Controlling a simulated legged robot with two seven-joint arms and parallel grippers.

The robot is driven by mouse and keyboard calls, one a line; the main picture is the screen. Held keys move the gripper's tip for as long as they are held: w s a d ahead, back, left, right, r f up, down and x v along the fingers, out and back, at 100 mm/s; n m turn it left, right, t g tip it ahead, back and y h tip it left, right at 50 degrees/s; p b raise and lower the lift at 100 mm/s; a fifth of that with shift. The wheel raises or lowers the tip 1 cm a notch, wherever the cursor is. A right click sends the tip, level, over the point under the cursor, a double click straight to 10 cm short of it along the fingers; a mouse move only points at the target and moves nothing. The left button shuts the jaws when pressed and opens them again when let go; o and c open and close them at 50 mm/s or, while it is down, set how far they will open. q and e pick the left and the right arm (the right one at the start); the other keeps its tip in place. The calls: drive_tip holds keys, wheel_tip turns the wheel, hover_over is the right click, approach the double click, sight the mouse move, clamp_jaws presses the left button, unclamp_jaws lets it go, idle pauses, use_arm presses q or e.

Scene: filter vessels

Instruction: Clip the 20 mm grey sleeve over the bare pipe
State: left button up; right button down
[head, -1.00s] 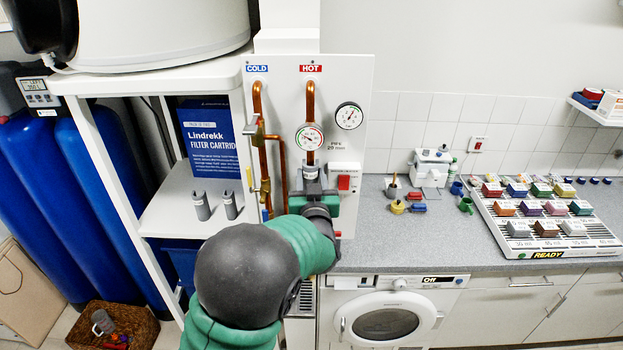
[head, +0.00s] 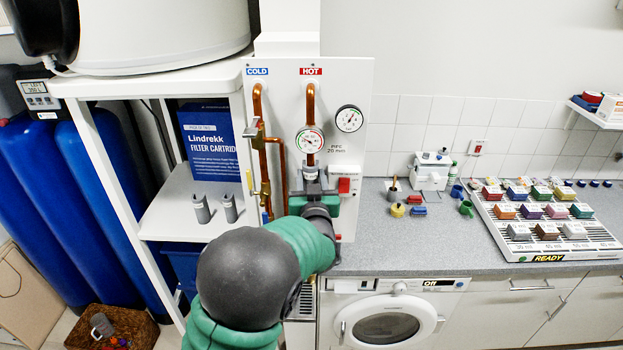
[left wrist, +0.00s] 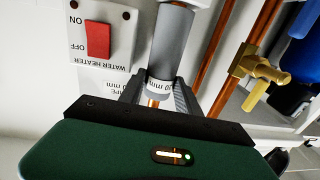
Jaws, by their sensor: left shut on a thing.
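The hot copper pipe (head: 310,95) runs down the white panel under the HOT label, with a gauge across it. My left gripper (head: 312,187) is at its lower part, shut on the grey sleeve (left wrist: 172,45). In the left wrist view the fingers (left wrist: 158,92) grip the sleeve's labelled end, where "mm" shows. The sleeve lies along the hot pipe's line. Copper (left wrist: 153,102) shows just past its labelled end. I cannot tell whether the sleeve is fully around the pipe. My gripper and arm hide much of it in the head view. My right gripper is not in view.
A red water heater switch (left wrist: 98,40) sits beside the sleeve. The cold pipe has a brass valve (left wrist: 255,70) on the other side. Two grey sleeves (head: 202,208) stand on the white shelf (head: 185,225). A tray of coloured blocks (head: 505,225) lies on the counter at right.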

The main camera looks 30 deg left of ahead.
use_arm(q)
drive_tip(key=shift+w+f+b, duration=0.1)
drive_tip(key=shift+f+b, duration=0.15)
drive_tip(key=shift+b, duration=0.1)
idle(0.7)
drive_tip(key=o, duration=1.4)
